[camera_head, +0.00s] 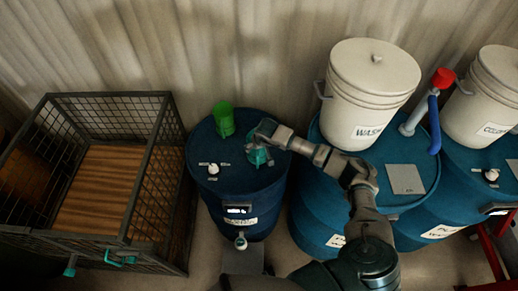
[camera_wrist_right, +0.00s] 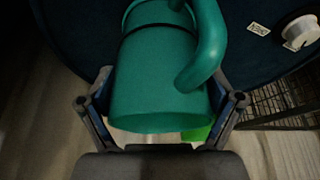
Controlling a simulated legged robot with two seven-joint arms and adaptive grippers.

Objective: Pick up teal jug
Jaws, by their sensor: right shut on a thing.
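The teal jug (camera_head: 259,158) is at the right part of the top of the left blue drum (camera_head: 238,178). My right gripper (camera_head: 262,146) reaches it from the right and is shut on it. In the right wrist view the teal jug (camera_wrist_right: 155,75) fills the middle, with its curved handle at the upper right. The fingers of my right gripper (camera_wrist_right: 160,112) press on both its sides. I cannot tell whether the jug still touches the drum top. My left gripper is not in view.
A wire cage (camera_head: 100,170) stands at left. A white lidded bucket (camera_head: 367,95), a red-capped pipe (camera_head: 443,78) and more blue drums are at right.

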